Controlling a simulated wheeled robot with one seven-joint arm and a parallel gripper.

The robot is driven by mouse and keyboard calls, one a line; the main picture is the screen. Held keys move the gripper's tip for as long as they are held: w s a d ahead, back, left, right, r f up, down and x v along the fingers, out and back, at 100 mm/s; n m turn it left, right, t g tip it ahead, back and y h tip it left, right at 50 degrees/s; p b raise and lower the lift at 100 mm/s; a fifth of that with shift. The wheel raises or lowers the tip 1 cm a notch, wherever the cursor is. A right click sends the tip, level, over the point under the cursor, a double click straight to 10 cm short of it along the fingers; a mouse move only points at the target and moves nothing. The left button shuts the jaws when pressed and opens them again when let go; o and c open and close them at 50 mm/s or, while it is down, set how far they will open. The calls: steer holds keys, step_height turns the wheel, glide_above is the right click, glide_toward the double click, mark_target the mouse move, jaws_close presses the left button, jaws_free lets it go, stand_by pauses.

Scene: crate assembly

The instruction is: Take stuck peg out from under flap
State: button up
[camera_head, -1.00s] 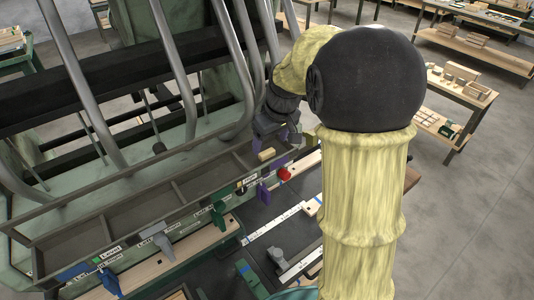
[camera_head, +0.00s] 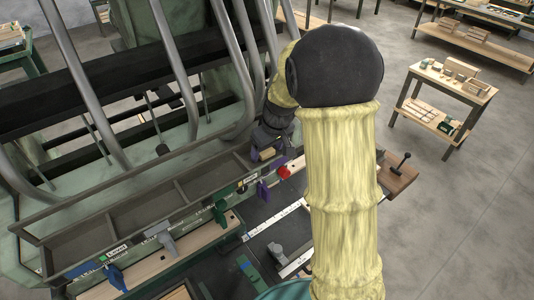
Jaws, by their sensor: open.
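A short tan peg (camera_head: 267,154) shows at the right end of the grey compartmented tray (camera_head: 150,207). My gripper (camera_head: 268,147) is open, pointing down right at the peg, with purple patches near its fingers. The peg seems to lie between or just beneath the fingers; I cannot tell whether they touch it. The dark wrist hides what is behind the peg, and I cannot make out a flap clearly.
A red knob (camera_head: 284,172) and a purple clip (camera_head: 263,190) sit close to the gripper on the tray's front side. Green (camera_head: 220,213) and grey (camera_head: 166,244) clips line the labelled edge. Curved metal bars (camera_head: 175,60) rise behind the tray.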

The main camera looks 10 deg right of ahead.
steer(key=c, duration=1.1)
steer(key=shift+o, duration=0.2)
steer(key=shift+r, duration=0.15)
step_height(320, 180, up, 10)
steer(key=b, duration=0.2)
steer(key=shift+b, duration=0.4)
step_height(320, 180, up, 6)
steer(key=p, duration=0.5)
glide_above(268, 152)
steer(key=shift+s, duration=0.1)
